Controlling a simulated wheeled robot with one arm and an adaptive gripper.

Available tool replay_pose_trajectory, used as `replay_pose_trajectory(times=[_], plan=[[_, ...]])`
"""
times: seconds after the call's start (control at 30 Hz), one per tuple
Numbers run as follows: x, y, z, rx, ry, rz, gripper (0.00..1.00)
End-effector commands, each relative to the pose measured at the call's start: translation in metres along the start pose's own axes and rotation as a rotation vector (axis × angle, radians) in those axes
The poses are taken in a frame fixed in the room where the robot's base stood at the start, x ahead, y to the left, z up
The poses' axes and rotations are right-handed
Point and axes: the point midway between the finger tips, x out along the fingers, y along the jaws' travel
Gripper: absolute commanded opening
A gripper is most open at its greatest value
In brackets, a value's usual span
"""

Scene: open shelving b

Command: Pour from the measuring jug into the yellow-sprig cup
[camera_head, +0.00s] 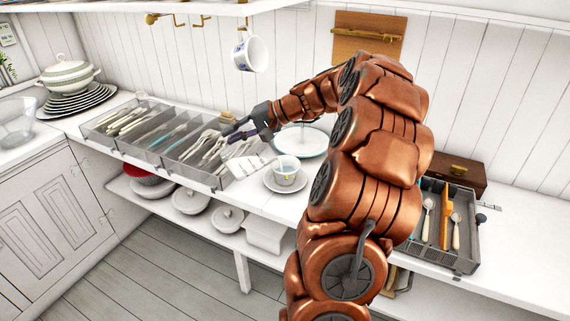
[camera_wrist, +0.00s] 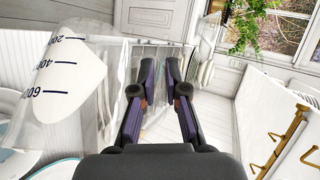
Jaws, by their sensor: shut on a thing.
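The measuring jug (camera_head: 247,166) is clear with a white panel and hangs tilted in the air, its lower right part close to the cup. In the wrist view the jug (camera_wrist: 70,70) fills the left side, its 200, 400 and 600 marks turned sideways. My gripper (camera_head: 234,132) is shut on the jug; in the wrist view, clear material shows between the fingers (camera_wrist: 158,92). The yellow-sprig cup (camera_head: 286,177) stands upright on a saucer (camera_head: 286,187) on the counter, just right of the jug. I cannot make out any liquid stream.
A pale plate (camera_head: 313,141) lies behind the cup. Grey cutlery trays (camera_head: 172,160) stand to the left, another tray (camera_head: 464,262) and a wooden box (camera_head: 459,171) to the right. A blue-patterned mug (camera_head: 250,54) hangs above. The counter's front edge is close to the cup.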

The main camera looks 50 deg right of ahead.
Motion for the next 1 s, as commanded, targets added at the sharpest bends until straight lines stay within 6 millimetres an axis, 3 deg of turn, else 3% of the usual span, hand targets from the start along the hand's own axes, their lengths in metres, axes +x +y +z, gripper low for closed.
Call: replay_pose_trajectory(times=[1.0], plan=[[-0.0085,-0.0035,-0.0031,0.021,-0.009,-0.052,0.00]])
